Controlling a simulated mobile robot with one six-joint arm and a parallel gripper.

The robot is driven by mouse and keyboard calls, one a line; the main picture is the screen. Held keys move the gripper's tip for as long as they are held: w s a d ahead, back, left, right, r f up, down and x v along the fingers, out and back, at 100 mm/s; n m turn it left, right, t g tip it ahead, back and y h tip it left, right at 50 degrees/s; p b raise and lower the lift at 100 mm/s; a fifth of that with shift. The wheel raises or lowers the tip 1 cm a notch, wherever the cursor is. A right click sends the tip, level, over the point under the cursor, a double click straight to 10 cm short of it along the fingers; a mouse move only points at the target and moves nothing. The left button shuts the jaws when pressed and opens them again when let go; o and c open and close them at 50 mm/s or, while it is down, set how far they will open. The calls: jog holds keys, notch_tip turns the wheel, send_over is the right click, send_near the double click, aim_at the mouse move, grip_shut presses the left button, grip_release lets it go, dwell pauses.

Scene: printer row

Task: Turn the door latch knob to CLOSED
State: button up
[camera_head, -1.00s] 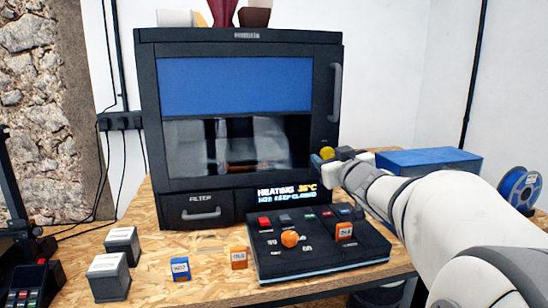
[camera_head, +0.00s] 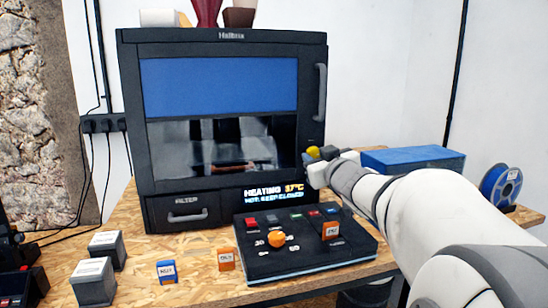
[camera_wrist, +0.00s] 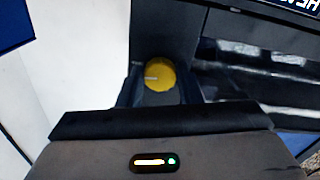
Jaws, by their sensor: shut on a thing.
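The door latch knob (camera_head: 313,152) is a small yellow knob at the right side of the dark printer (camera_head: 135,110), below the door handle. In the wrist view the knob (camera_wrist: 160,74) shows a short white mark pointing left. My gripper (camera_wrist: 158,94) is shut on the knob, one dark finger on each side of it. In the head view my gripper (camera_head: 321,155) reaches the knob from the right, and its fingers are mostly hidden. The printer door (camera_head: 220,187) looks shut. I cannot read any label at the knob.
The printer display (camera_head: 273,191) reads HEATING 37°C with a keep-closed warning. A button panel (camera_head: 315,260) with an orange knob stands in front. A blue box (camera_head: 412,158) and a blue spool (camera_head: 500,187) lie behind my arm. Small blocks stand at the front left.

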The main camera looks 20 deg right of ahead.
jog(key=n+b, duration=0.2)
jog(key=n, duration=0.2)
jog(key=shift+n, duration=0.3)
jog(key=n+b, duration=0.1)
jog(key=n, duration=0.3)
jog(key=shift+b, duration=0.4)
jog(key=n+b, duration=0.1)
jog(key=n, duration=0.3)
jog(key=shift+d+b, duration=0.1)
jog(key=shift+b, duration=0.2)
jog(key=shift+n+b, duration=0.95)
jog(key=shift+n, duration=1.45)
jog(key=shift+r, duration=0.1)
jog(key=o, duration=1)
jog(key=s+p, duration=0.1)
jog(key=s, duration=0.6)
jog(key=shift+s, duration=0.4)
